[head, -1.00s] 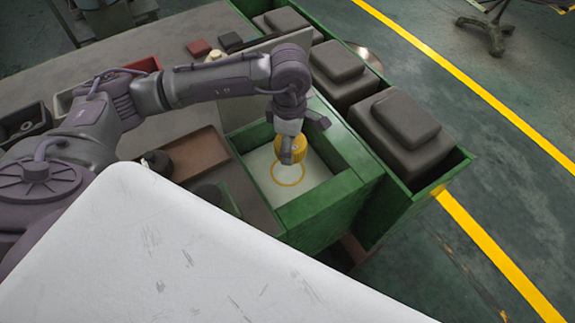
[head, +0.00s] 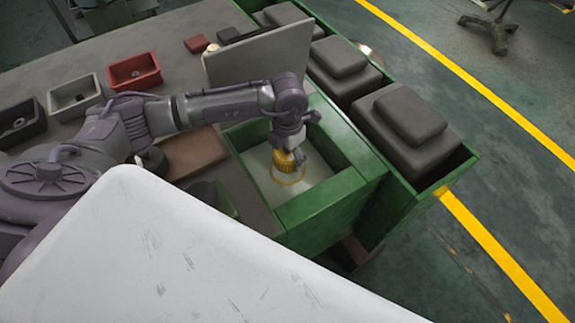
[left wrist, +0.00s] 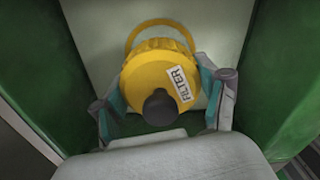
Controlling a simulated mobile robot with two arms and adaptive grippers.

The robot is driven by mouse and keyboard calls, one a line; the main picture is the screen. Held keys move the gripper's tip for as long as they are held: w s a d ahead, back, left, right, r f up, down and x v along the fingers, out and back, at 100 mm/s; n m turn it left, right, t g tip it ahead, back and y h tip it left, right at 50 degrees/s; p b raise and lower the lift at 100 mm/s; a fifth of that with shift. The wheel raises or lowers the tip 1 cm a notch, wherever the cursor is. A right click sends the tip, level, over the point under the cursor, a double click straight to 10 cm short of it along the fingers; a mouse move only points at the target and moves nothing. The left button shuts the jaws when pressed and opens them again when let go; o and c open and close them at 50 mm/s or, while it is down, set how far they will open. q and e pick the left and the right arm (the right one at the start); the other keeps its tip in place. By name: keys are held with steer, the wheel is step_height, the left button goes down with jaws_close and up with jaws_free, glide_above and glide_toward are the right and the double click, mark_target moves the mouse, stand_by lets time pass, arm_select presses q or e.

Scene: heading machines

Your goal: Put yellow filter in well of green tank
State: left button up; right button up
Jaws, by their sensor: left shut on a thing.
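The yellow filter (head: 283,162) has a ribbed rim, a dark knob and a white FILTER label; it also shows in the left wrist view (left wrist: 152,78). My left gripper (head: 288,150) is shut on it, with a finger on either side in the left wrist view (left wrist: 166,100). The filter is inside the well of the green tank (head: 322,205), low over the pale floor. A yellow ring (left wrist: 160,23) on that floor shows past the filter's far edge. I cannot tell whether the filter touches the floor. My right gripper is not in view.
Green walls rise close around my left gripper. A green trough with dark grey blocks (head: 408,118) runs along the right. A grey upright panel (head: 255,58) stands behind my arm. Red (head: 135,71), pale (head: 75,94) and dark bins and a brown tray (head: 195,153) are on the bench.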

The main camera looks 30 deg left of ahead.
mark_target(287, 163)
arm_select(q)
step_height(287, 163, down, 4)
steer(key=shift+r+b, duration=0.25)
steer(key=shift+b, duration=0.85)
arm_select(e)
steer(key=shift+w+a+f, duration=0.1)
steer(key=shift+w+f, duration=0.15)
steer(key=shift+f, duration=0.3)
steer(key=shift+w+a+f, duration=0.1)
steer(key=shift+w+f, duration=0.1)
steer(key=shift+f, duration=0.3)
arm_select(q)
steer(key=o, duration=0.9)
steer(key=shift+f, duration=0.15)
steer(key=o, duration=0.4)
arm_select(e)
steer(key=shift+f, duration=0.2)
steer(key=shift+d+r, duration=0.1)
